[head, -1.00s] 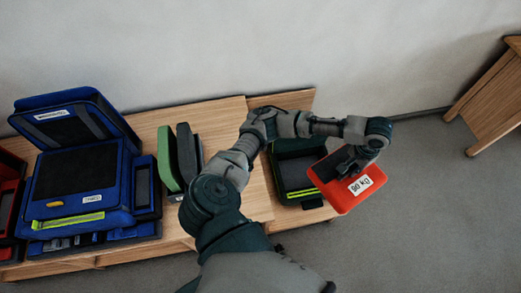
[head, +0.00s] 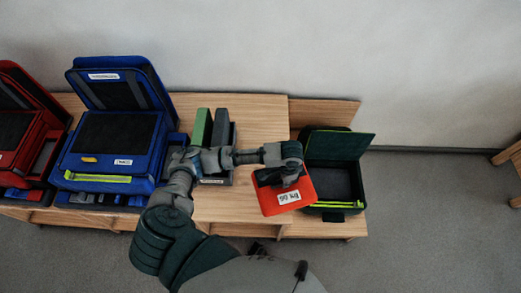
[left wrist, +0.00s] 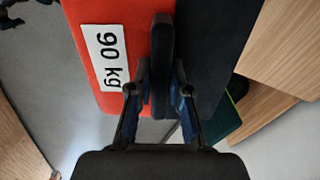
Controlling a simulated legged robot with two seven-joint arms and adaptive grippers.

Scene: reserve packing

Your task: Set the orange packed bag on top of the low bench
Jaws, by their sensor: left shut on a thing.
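My left gripper (head: 288,176) is shut on the black handle of the orange bag (head: 303,187). In the left wrist view the fingers (left wrist: 160,95) pinch the handle of the bag (left wrist: 110,75). A wooden piece (head: 508,155) is cut off at the right edge of the head view. I cannot tell which wooden surface is the low bench. My right gripper is out of view.
The long wooden bench (head: 258,120) carries a red case (head: 15,150), a blue case (head: 115,140) and a grey holder with a green block (head: 202,128). An open green case (head: 340,146) stands on its lower right section. Grey floor is clear to the right.

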